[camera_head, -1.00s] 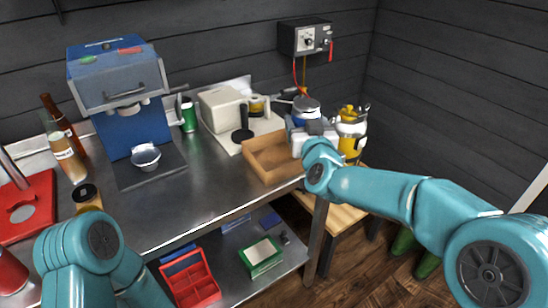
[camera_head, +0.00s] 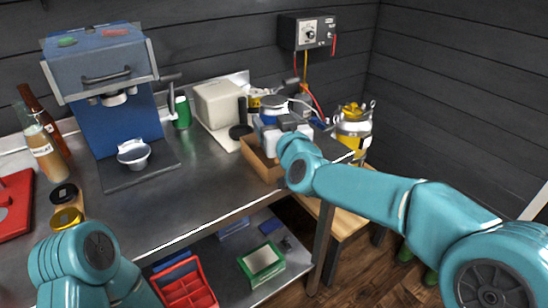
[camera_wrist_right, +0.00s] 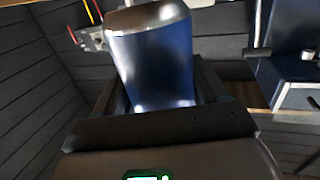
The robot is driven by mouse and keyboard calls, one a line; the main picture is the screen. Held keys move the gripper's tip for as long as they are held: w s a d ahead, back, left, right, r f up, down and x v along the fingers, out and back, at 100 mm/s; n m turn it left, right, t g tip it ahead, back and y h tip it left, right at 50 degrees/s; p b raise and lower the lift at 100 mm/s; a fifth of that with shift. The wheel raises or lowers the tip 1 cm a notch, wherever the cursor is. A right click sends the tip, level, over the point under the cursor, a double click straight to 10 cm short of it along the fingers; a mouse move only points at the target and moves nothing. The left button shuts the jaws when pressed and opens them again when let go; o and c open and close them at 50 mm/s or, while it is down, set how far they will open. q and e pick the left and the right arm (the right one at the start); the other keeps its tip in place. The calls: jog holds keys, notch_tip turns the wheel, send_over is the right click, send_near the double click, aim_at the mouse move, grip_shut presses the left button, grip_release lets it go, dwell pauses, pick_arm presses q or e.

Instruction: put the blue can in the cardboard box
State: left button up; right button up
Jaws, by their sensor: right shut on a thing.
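The blue can (camera_wrist_right: 155,62) is held between the fingers of my right gripper (camera_wrist_right: 155,108) and fills the middle of the right wrist view. In the head view the can (camera_head: 271,108) shows partly behind the right gripper (camera_head: 274,128), which hides its lower part. The open cardboard box (camera_head: 256,160) stands on the metal counter's right end, just below the gripper and can. The gripper and wrist hide much of the box's inside. The left arm is at the lower left, with its fingers out of view.
A blue machine (camera_head: 112,90) with a small bowl (camera_head: 134,155) stands at the left. A green can (camera_head: 182,113) and a cream appliance (camera_head: 219,104) are behind the box. A yellow-and-metal container (camera_head: 353,133) stands right of the wrist. Bottles line the left side.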

jog(key=shift+f, duration=0.85)
notch_tip(320, 180, down, 5)
jog(key=shift+f+b, duration=0.2)
jog(key=shift+b, duration=0.4)
jog(key=shift+f, duration=0.1)
jog(key=o, duration=0.9)
jog(key=shift+f, duration=0.15)
jog(key=o, duration=0.4)
